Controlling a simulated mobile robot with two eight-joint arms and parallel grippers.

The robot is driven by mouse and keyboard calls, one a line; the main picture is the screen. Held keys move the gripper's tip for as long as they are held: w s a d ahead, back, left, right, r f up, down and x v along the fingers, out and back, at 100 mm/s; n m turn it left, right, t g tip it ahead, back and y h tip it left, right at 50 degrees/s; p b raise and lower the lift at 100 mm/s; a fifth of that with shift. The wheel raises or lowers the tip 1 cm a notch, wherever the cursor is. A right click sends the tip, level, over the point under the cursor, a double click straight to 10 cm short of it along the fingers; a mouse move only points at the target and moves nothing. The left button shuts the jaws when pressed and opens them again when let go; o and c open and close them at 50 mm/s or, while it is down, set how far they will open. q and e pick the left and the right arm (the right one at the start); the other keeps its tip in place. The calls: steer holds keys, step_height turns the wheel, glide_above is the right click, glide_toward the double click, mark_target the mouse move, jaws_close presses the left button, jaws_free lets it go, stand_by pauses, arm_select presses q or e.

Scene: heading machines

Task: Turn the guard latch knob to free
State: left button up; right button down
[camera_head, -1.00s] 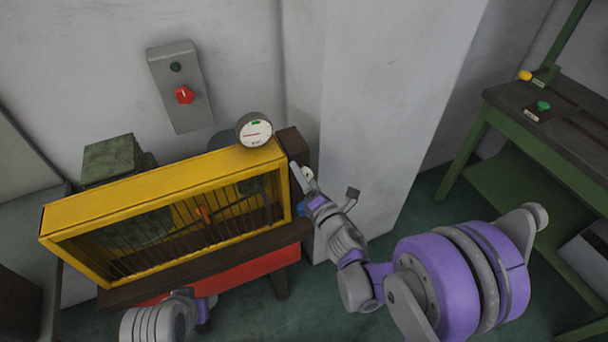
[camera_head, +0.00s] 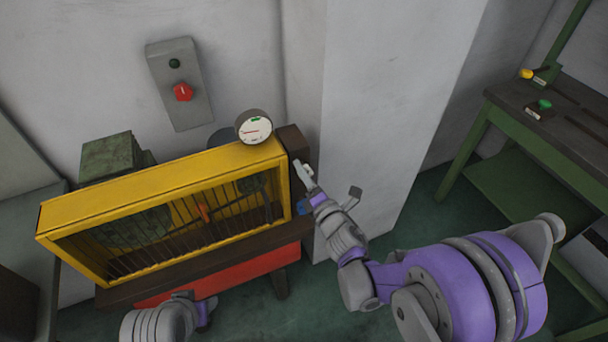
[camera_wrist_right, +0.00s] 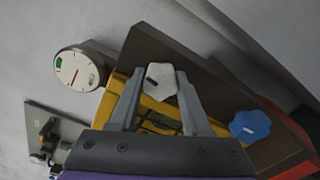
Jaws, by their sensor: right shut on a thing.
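In the right wrist view, a white knob (camera_wrist_right: 160,84) with a short dark mark sits on the dark end panel (camera_wrist_right: 180,55) of the yellow-framed machine guard. My right gripper (camera_wrist_right: 157,92) is shut on this knob, one finger on each side. In the head view my right gripper (camera_head: 303,174) is at the guard's right end and mostly covers the knob. A blue knob (camera_wrist_right: 250,126) sits on the same panel, apart from the fingers. The yellow guard (camera_head: 160,188) has dark bars across its front. My left gripper (camera_head: 204,314) shows partly at the bottom; its jaws cannot be made out.
A round gauge (camera_head: 254,127) stands on the guard's right end. A wall box (camera_head: 181,85) carries a red knob (camera_head: 183,92). A pale pillar (camera_head: 385,110) stands close beside my right gripper. A green-framed bench (camera_head: 545,125) is at the right.

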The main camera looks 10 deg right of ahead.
steer(key=m+b, duration=0.2)
steer(key=m, duration=0.1)
steer(key=shift+m, duration=0.3)
steer(key=m+b, duration=0.2)
steer(key=m, duration=0.2)
steer(key=shift+m, duration=0.3)
steer(key=m+b, duration=0.2)
steer(key=m, duration=0.2)
steer(key=shift+r+b, duration=0.15)
steer(key=shift+b, duration=0.15)
steer(key=shift+d+r+m+b, duration=0.1)
steer(key=shift+m+b, duration=0.65)
steer(key=shift+m, duration=1.25)
steer(key=shift+c, duration=1.8)
jaws_free()
